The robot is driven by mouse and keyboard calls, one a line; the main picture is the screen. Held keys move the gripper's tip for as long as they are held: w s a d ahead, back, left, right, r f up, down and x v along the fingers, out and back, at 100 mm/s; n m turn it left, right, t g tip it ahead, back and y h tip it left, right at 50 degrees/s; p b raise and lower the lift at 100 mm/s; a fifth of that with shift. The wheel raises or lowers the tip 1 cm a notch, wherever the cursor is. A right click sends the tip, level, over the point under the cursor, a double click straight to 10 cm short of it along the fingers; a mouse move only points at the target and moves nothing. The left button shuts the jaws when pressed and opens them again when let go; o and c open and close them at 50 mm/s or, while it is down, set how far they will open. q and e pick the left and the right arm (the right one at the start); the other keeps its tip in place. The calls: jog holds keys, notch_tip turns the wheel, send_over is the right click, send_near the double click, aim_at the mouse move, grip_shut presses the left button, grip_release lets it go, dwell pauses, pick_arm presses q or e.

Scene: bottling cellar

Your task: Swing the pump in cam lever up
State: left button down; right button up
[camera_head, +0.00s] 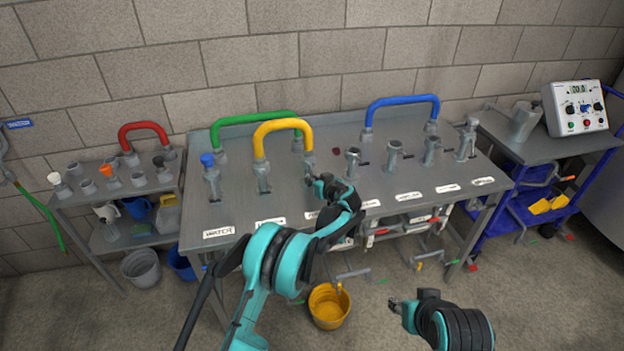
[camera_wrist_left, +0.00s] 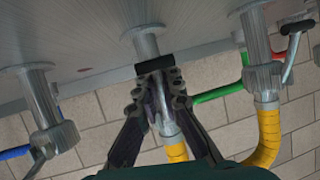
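The yellow hose (camera_head: 283,124) arches between two upright couplings on the bench. My left gripper (camera_head: 314,181) is at its right-hand coupling (camera_head: 307,158), the third from the left; the label in front is partly hidden and unreadable. In the left wrist view my left gripper (camera_wrist_left: 160,78) has its fingers around or just in front of that metal coupling (camera_wrist_left: 147,44), with the yellow hose (camera_wrist_left: 175,150) behind.
Neighbouring couplings stand close on both sides, one hose-free (camera_wrist_left: 38,98) and one with the other yellow hose end (camera_wrist_left: 268,135). Green (camera_head: 240,117) and blue (camera_head: 402,100) hoses arch behind. A yellow bucket (camera_head: 329,306) stands on the floor before the bench.

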pick_arm(q)
jog(key=shift+r, duration=0.1)
jog(key=g+p, duration=0.1)
jog(key=p, duration=0.1)
jog(key=s+r+g+h+p, duration=0.1)
jog(key=g+p, duration=0.1)
jog(key=shift+d+r, duration=0.15)
jog(key=g+p, duration=0.1)
jog(key=g+h+p, duration=0.1)
jog(key=shift+s+d+r+m+p, duration=0.1)
jog(key=shift+s+r+m+p, duration=0.2)
jog(key=shift+s+p, duration=0.1)
jog(key=shift+g+p, duration=0.35)
jog(key=shift+g, duration=0.25)
jog(key=c, duration=1.6)
grip_release()
jog(key=shift+s+d+r, duration=0.1)
jog(key=shift+c, duration=0.2)
